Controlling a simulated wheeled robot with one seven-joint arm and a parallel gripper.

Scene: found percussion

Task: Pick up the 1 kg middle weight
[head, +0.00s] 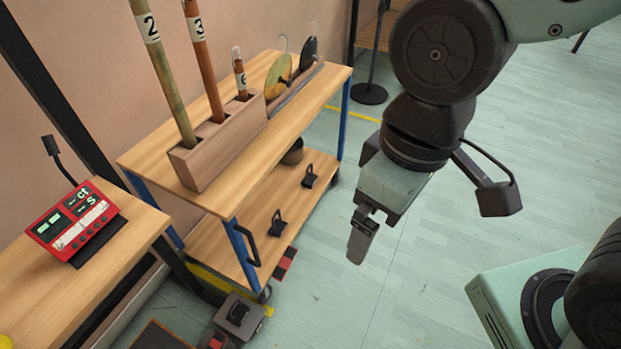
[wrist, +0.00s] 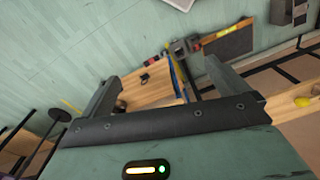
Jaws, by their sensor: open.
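Two small black weights with upright grips stand on the lower wooden shelf of the cart in the head view: one farther back (head: 308,177) and one nearer (head: 277,222). A third dark block (head: 238,312) sits on a grey box near the floor. No mass label is readable, so I cannot tell which is the 1 kg middle weight. My gripper (head: 362,234) is open and empty, in the air to the right of the cart, apart from the weights. In the wrist view its two fingers (wrist: 160,78) are spread, with a small dark thing (wrist: 145,77) on wood beyond them.
The cart's upper shelf (head: 325,85) carries a wooden block (head: 215,150) with numbered tubes and two discs. Blue posts and a black handle (head: 246,246) edge the cart. A red device (head: 75,222) stands on the left table. The floor to the right is largely clear.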

